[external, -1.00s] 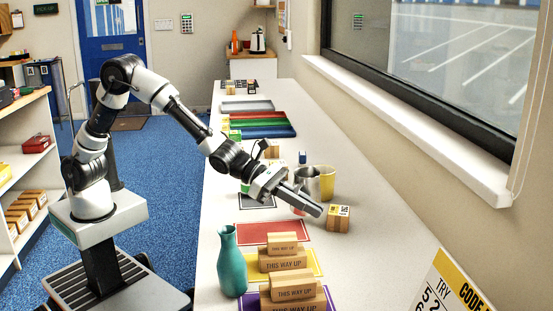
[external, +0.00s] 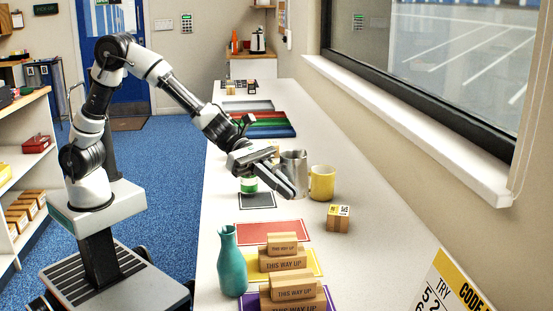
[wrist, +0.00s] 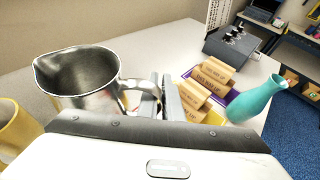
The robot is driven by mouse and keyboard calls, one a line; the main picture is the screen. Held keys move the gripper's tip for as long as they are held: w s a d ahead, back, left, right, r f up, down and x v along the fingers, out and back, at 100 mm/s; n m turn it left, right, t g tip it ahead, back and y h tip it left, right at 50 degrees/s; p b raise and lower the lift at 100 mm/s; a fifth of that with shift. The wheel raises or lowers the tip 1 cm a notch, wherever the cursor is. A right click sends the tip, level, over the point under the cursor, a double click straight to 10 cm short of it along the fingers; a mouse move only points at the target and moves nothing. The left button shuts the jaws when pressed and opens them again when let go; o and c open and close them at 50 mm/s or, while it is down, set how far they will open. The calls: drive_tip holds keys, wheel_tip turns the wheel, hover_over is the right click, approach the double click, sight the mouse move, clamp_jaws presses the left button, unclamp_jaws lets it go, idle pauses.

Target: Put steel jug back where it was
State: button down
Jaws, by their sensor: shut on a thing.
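The steel jug (external: 294,168) is upright over the long white table, just left of the yellow mug (external: 321,183). My gripper (external: 287,190) is shut on the jug's handle and hides part of its lower side. In the wrist view the open-topped jug (wrist: 85,78) is on the left, with its handle running to the closed fingers of my gripper (wrist: 164,98). The yellow mug (wrist: 14,130) is cut off at the left edge there. I cannot tell whether the jug's base touches the table.
A small carton cube (external: 338,220) stands right of the jug. A black mat (external: 257,201) and red mat (external: 275,232) lie left and in front. A teal vase (external: 231,262) and wooden "THIS WAY UP" blocks (external: 283,261) stand nearer. Coloured trays (external: 258,128) lie farther back.

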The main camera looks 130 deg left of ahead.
drive_tip(key=s+d+r+m+h+p, duration=0.2)
drive_tip(key=s+d+m+h, duration=0.1)
drive_tip(key=s+d, duration=0.3)
drive_tip(key=shift+g+h, duration=0.4)
drive_tip(key=shift+g, duration=0.1)
drive_tip(key=shift+s+f+b, duration=0.2)
drive_tip(key=shift+f+b, duration=1.5)
drive_tip(key=shift+f, duration=3.35)
drive_tip(key=c, duration=2.3)
unclamp_jaws()
drive_tip(key=shift+f, duration=0.1)
drive_tip(key=o, duration=0.4)
